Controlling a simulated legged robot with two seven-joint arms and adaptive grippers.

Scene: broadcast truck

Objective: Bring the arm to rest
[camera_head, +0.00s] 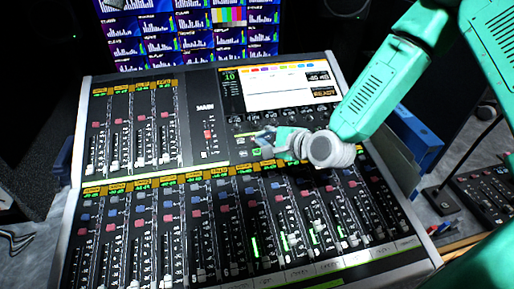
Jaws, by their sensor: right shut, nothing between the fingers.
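My right arm comes in from the upper right in green segments. Its grey wrist joint leads to my right gripper (268,141), which is shut and empty. The gripper is over the middle of the mixing console (225,163), between its upper fader bank and the lower row of faders. I cannot tell whether the fingertips touch the panel or hover just above it. The forearm and wrist hide part of the panel below the console's small screen (280,84). My left gripper is not in view.
A wall of monitors (190,30) stands behind the console. At the right are a blue binder or box (395,160), a small black control panel (488,192) and a microphone base (440,200). A curved grey object (15,240) lies at the left edge.

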